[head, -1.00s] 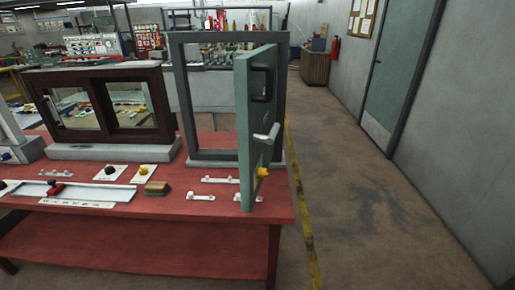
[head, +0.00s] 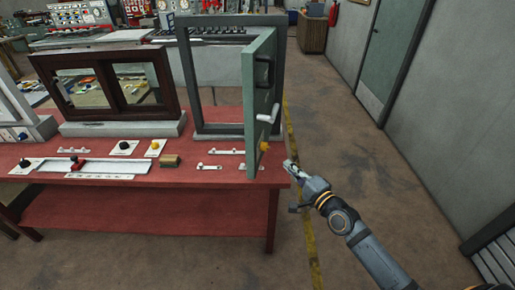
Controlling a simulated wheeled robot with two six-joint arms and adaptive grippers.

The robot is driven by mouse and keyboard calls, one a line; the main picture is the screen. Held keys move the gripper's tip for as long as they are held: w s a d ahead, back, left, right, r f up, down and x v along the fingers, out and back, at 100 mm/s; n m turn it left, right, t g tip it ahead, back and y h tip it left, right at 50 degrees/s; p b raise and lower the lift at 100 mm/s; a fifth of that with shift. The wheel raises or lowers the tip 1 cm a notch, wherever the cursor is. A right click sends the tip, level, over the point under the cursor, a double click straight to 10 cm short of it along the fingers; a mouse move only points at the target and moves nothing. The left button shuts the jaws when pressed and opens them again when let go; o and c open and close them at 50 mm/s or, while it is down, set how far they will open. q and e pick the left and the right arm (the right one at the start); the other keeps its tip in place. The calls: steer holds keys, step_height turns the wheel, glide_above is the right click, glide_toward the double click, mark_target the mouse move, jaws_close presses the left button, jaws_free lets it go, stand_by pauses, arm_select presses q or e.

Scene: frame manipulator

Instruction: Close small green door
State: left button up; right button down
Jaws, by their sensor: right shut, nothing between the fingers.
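The small green door (head: 258,105) stands open on the right end of the red table. It is hinged to a grey frame (head: 188,95) and swings out toward me. A grey lever handle (head: 268,115) and a dark pull handle (head: 263,72) are on its right-hand face. My right gripper (head: 290,167) is shut and empty. It appears just right of the door's lower edge, near the table's right corner, apart from the handle. My left gripper is not in view.
The red table (head: 150,212) carries a brown sliding window (head: 107,83), switches, small handles and a white slider rail (head: 90,166). Open floor (head: 350,130) lies right of the table, with a yellow line. A large green door (head: 395,50) is in the right wall.

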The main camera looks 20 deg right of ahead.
glide_toward(256, 142)
steer(key=w+d, duration=0.2)
steer(key=w, duration=0.2)
steer(key=a, duration=0.1)
steer(key=w+a, duration=0.1)
steer(key=a, duration=0.1)
steer(key=shift+a+r, duration=0.15)
steer(key=shift+r, duration=0.1)
steer(key=shift+w+a, duration=0.1)
steer(key=shift+a, duration=0.25)
steer(key=shift+d, duration=0.1)
steer(key=shift+w+p, duration=0.1)
steer(key=shift+p, duration=0.2)
